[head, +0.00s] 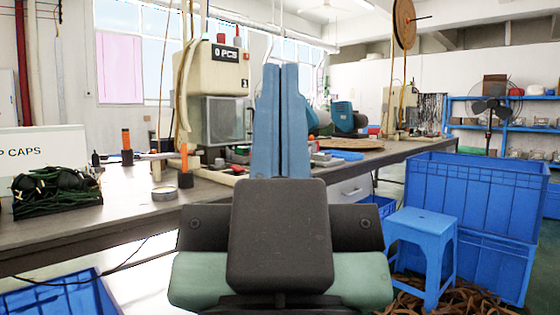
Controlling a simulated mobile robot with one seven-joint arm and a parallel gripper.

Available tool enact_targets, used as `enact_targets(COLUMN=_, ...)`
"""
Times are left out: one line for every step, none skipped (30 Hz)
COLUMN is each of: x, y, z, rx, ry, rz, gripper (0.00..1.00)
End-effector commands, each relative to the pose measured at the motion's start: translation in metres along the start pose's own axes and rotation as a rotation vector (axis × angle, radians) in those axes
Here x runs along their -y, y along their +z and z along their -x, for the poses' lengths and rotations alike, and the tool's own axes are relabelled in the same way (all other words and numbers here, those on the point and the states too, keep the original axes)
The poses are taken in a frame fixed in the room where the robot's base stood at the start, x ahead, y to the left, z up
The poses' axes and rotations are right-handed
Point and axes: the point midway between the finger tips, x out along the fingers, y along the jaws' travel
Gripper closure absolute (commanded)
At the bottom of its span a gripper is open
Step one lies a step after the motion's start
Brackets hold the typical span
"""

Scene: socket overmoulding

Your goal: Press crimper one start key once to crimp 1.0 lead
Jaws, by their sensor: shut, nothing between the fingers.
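My gripper (281,72) points up in the middle of the head view, its two blue fingers side by side, shut and empty. A beige crimping machine (205,85) stands on the bench behind and left of the fingers. It has a dark counter display (227,54) that seems to read "0 PCS", and a clear-fronted grey guard (222,121). I cannot tell whether this is crimper one. I cannot make out a start key; the fingers hide part of the area right of the machine. I cannot pick out a 1.0 lead.
A long grey bench (140,215) crosses the view. Blue crates (475,195) and a blue stool (424,222) stand at right.

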Motion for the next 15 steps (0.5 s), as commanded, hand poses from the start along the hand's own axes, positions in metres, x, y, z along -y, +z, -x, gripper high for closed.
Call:
enact_targets(x=0.0, y=0.0, z=0.0, rx=0.0, ry=0.0, rz=0.0, gripper=1.0)
enact_targets(x=0.0, y=0.0, z=-0.001, rx=0.0, ry=0.0, rz=0.0, gripper=1.0)
enact_targets(x=0.0, y=-0.001, z=-0.002, rx=0.0, ry=0.0, rz=0.0, gripper=1.0)
enact_targets(x=0.0, y=-0.003, z=-0.003, rx=0.0, ry=0.0, rz=0.0, gripper=1.0)
enact_targets(x=0.0, y=-0.004, z=-0.004, rx=0.0, ry=0.0, rz=0.0, gripper=1.0)
enact_targets(x=0.0, y=-0.007, z=-0.008, rx=0.0, ry=0.0, rz=0.0, gripper=1.0)
enact_targets(x=0.0, y=-0.01, z=-0.011, rx=0.0, ry=0.0, rz=0.0, gripper=1.0)
enact_targets(x=0.0, y=-0.013, z=-0.014, rx=0.0, ry=0.0, rz=0.0, gripper=1.0)
enact_targets(x=0.0, y=-0.019, z=-0.02, rx=0.0, ry=0.0, rz=0.0, gripper=1.0)
enact_targets(x=0.0, y=-0.023, z=-0.025, rx=0.0, ry=0.0, rz=0.0, gripper=1.0)
enact_targets(x=0.0, y=-0.029, z=-0.03, rx=0.0, ry=0.0, rz=0.0, gripper=1.0)
enact_targets(x=0.0, y=-0.036, z=-0.038, rx=0.0, ry=0.0, rz=0.0, gripper=1.0)
enact_targets(x=0.0, y=-0.042, z=-0.045, rx=0.0, ry=0.0, rz=0.0, gripper=1.0)
enact_targets(x=0.0, y=-0.049, z=-0.052, rx=0.0, ry=0.0, rz=0.0, gripper=1.0)
enact_targets(x=0.0, y=-0.058, z=-0.061, rx=0.0, ry=0.0, rz=0.0, gripper=1.0)
